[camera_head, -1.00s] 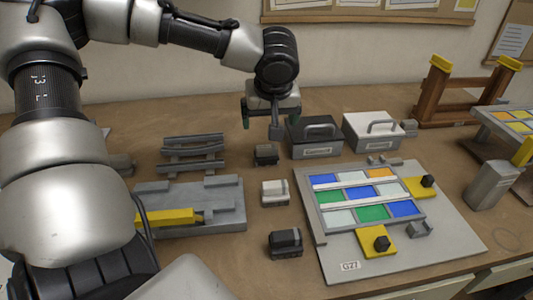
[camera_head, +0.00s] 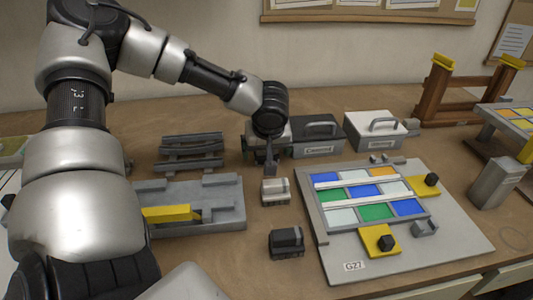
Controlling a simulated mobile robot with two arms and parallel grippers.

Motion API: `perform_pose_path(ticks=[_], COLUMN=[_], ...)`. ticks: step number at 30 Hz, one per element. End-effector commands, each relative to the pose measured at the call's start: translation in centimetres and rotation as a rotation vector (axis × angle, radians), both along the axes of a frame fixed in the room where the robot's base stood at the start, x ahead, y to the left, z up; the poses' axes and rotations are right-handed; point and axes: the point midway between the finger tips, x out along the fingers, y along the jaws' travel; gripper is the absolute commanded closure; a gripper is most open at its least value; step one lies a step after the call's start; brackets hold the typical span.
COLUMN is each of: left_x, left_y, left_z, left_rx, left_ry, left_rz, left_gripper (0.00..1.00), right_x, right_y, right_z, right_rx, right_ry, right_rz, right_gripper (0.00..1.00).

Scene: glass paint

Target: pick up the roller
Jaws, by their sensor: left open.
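My left gripper (camera_head: 268,158) reaches in from the upper left and points down, in front of the dark grey lidded box. It is open, with its fingers partly hidden by its own body. I cannot tell for sure which thing is the roller. A small whitish block-like piece (camera_head: 275,191) lies just below the gripper in the picture, and a small dark piece (camera_head: 286,242) lies nearer to me. Another small dark piece near the dark box is now hidden by the gripper. My right gripper is not in view.
A grey tray (camera_head: 225,195) with a yellow-handled piece (camera_head: 168,214) lies left. A grey board (camera_head: 455,250) with coloured glass panes lies right. Dark (camera_head: 318,150) and white (camera_head: 372,145) lidded boxes stand behind. A grey rack (camera_head: 190,165) stands at the back left.

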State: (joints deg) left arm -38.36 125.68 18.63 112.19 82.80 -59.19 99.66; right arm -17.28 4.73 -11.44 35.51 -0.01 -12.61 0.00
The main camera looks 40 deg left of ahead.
Motion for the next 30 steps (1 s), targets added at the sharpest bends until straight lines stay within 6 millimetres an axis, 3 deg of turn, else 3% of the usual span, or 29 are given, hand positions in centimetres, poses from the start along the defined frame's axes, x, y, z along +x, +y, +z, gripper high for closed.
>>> perform_pose_path(ticks=[9, 20, 30], left_x=[0.15, 0.15, 0.20], left_y=[0.14, 0.14, 0.14], left_z=[-0.52, -0.50, -0.06], left_rx=[-0.001, 0.000, 0.000], left_ry=[-0.001, 0.000, -0.003], left_rz=[-0.002, -0.001, -0.002], left_gripper=[0.08, 0.63, 0.64], right_x=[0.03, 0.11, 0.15], right_y=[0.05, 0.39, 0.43], right_z=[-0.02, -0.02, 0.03], right_rx=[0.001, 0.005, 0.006], right_ry=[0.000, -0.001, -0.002], right_rz=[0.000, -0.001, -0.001], right_gripper=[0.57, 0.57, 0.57])
